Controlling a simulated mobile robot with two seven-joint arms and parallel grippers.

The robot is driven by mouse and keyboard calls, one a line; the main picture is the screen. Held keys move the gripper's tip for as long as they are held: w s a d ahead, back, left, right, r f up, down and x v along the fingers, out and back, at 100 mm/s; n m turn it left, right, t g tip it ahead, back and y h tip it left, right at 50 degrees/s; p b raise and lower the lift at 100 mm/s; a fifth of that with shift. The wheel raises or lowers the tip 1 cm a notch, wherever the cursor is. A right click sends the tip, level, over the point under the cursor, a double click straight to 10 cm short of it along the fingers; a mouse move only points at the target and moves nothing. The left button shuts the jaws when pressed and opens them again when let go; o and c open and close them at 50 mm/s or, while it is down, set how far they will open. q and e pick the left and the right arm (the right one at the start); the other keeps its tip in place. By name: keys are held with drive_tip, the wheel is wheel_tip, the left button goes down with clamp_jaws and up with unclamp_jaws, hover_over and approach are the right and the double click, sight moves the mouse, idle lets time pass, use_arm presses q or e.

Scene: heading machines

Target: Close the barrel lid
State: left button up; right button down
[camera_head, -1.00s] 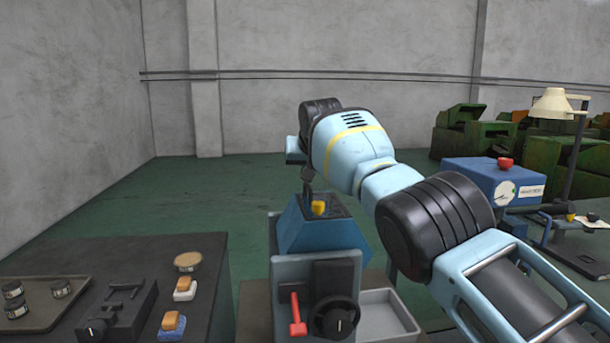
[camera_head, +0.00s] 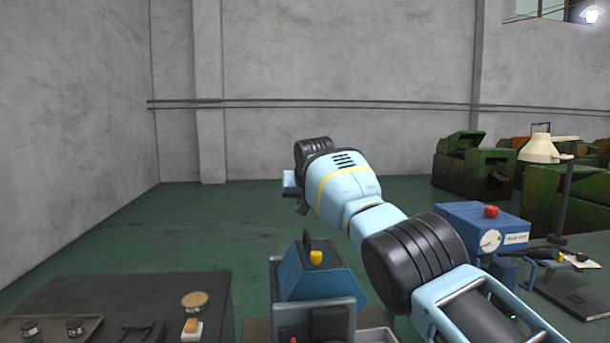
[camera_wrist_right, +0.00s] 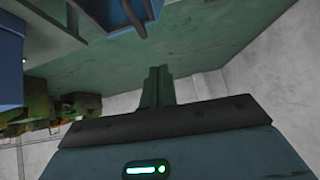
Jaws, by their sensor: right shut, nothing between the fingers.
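A blue barrel (camera_head: 318,282) with sloping sides sits on a grey machine in the lower middle of the head view. A yellow piece (camera_head: 316,257) shows at its top, with a dark upright part (camera_head: 306,240) just behind it. I cannot tell clearly which part is the lid, or whether it is open or shut. My left gripper is not in view.
A dark bench (camera_head: 120,290) with a tray, a round wooden disc (camera_head: 194,300) and small blocks stands at the left. A blue box with a red button (camera_head: 491,211) and a lamp (camera_head: 546,148) stand at the right. Open green floor lies behind the barrel.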

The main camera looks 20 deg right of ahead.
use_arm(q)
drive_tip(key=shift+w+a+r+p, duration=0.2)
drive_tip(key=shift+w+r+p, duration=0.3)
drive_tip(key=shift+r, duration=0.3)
use_arm(e)
drive_tip(key=a+v, duration=0.1)
drive_tip(key=v, duration=0.6)
drive_tip(key=shift+a, duration=0.2)
